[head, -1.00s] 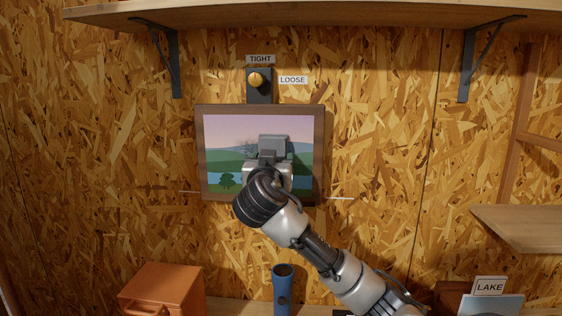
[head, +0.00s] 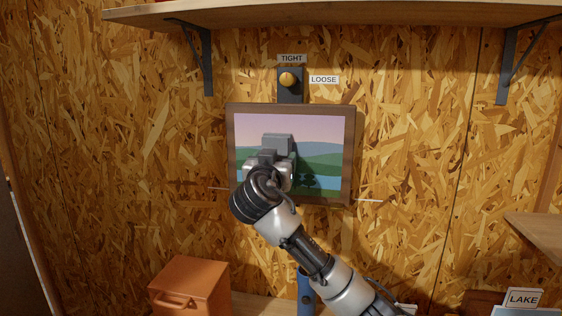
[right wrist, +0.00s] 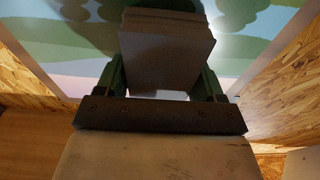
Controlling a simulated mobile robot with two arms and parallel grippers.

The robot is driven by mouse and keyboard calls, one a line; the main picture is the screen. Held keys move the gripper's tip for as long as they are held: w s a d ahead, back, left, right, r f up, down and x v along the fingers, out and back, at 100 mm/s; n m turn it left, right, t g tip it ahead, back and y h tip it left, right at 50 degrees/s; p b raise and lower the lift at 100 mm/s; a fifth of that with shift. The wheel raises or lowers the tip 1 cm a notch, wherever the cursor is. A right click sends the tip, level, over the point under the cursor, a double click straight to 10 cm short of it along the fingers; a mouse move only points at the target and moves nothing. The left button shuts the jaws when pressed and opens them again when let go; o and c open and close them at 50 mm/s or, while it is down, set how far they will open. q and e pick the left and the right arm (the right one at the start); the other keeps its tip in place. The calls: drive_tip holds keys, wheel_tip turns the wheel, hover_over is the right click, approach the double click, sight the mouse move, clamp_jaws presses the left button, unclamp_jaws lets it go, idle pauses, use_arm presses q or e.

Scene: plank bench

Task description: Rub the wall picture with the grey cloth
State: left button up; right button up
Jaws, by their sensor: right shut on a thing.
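The wall picture (head: 331,165) has a brown wooden frame and shows a lilac sky, green hills, blue water and dark trees. My right gripper (head: 272,152) is in front of its left half and hides part of it. In the right wrist view my right gripper (right wrist: 165,85) is shut on the folded grey cloth (right wrist: 168,62), a layered stack between its green fingers. The cloth is at the picture's painted face; I cannot tell whether it presses on it. My left gripper is not in view.
A shelf (head: 330,12) on brackets runs overhead. Below are an orange box (head: 190,288), a blue cylinder (head: 305,288) behind my arm, and a LAKE card (head: 523,298). A side shelf (head: 542,236) is at right.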

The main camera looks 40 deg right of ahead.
sight(314, 155)
drive_tip(key=shift+w+a+r+b, duration=0.25)
drive_tip(key=shift+w+a+b, duration=0.05)
drive_tip(key=shift+w+a, duration=0.65)
drive_tip(key=shift+s+d+r+b, duration=0.1)
drive_tip(key=shift+s+d+b, duration=0.3)
drive_tip(key=shift+s+d, duration=0.65)
drive_tip(key=shift+s+d+b, duration=0.3)
drive_tip(key=shift+s+d, duration=0.2)
drive_tip(key=shift+s, duration=0.1)
drive_tip(key=shift+s+d+b, duration=0.75)
drive_tip(key=shift+s+d, duration=1.35)
drive_tip(key=shift+s, duration=0.3)
